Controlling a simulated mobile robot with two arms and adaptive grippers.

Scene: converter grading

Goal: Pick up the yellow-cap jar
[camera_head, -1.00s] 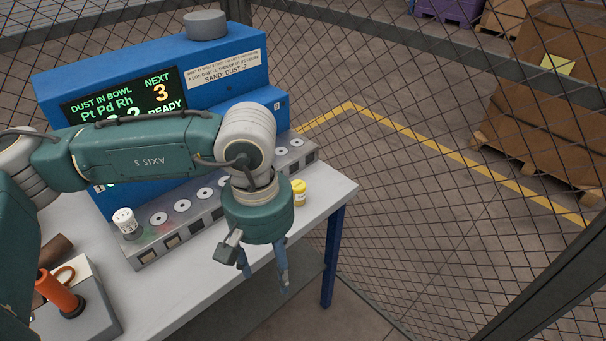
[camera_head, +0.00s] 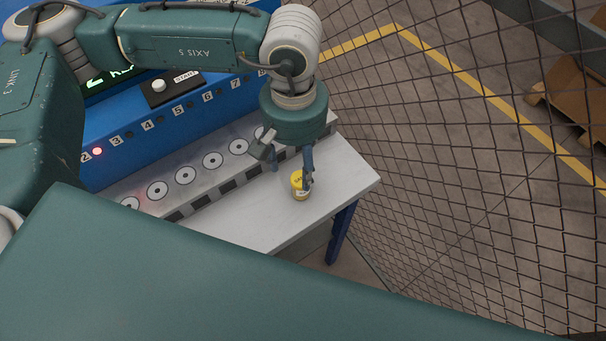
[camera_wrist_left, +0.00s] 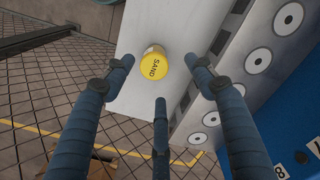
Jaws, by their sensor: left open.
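The yellow-cap jar (camera_head: 298,184) stands upright on the table near its right end. My left gripper (camera_head: 291,172) is open and empty, pointing down just above and beside the jar. In the left wrist view the jar appears between the spread tips of the side fingers, beyond the third fingertip. I cannot tell whether any finger touches it. My right gripper is not in view.
The pale table (camera_head: 350,178) is bare around the jar. A grey rack (camera_head: 199,177) with round white-ringed positions runs along the blue machine (camera_head: 130,150), left of the jar. A mesh fence (camera_head: 450,200) stands close beyond the table's right end.

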